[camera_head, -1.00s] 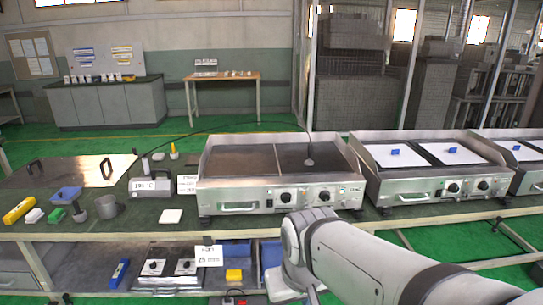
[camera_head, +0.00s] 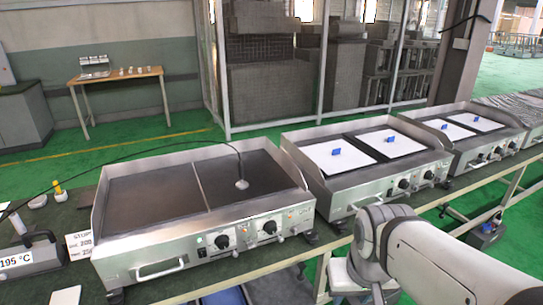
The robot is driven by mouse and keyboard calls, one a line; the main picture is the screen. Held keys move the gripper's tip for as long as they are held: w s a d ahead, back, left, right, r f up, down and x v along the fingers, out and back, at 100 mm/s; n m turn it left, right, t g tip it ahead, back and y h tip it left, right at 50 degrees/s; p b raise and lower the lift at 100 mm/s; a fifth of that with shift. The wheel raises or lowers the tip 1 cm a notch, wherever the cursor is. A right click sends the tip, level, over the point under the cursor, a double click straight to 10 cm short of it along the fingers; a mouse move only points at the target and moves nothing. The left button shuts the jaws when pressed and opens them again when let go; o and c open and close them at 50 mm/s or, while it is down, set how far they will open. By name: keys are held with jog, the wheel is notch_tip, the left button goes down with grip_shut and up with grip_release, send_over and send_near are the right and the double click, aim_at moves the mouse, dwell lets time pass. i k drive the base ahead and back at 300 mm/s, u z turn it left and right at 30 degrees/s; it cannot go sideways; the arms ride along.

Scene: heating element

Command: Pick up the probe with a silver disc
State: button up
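The probe with a silver disc (camera_head: 242,184) rests on the dark right-hand plate of the nearest griddle (camera_head: 160,262). Its thin black cable arches up and runs left toward the meter (camera_head: 28,262), which reads 195 °C. My arm enters from the lower right, in front of the griddles. Its pale rounded links show, well to the right of the probe and nearer the camera. The fingers of my gripper cannot be made out, so its opening does not show.
A second griddle (camera_head: 362,207) with white sheets and blue pieces stands to the right, and another (camera_head: 478,163) beyond it. A white label card (camera_head: 80,245) stands left of the near griddle. A wooden table (camera_head: 115,76) is at the back.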

aim_at(240, 185)
jog(key=i, duration=1.35)
jog(key=u, duration=0.7)
jog(key=k, duration=0.65)
jog(key=u, duration=0.2)
jog(key=i, duration=0.7)
jog(key=z, duration=0.1)
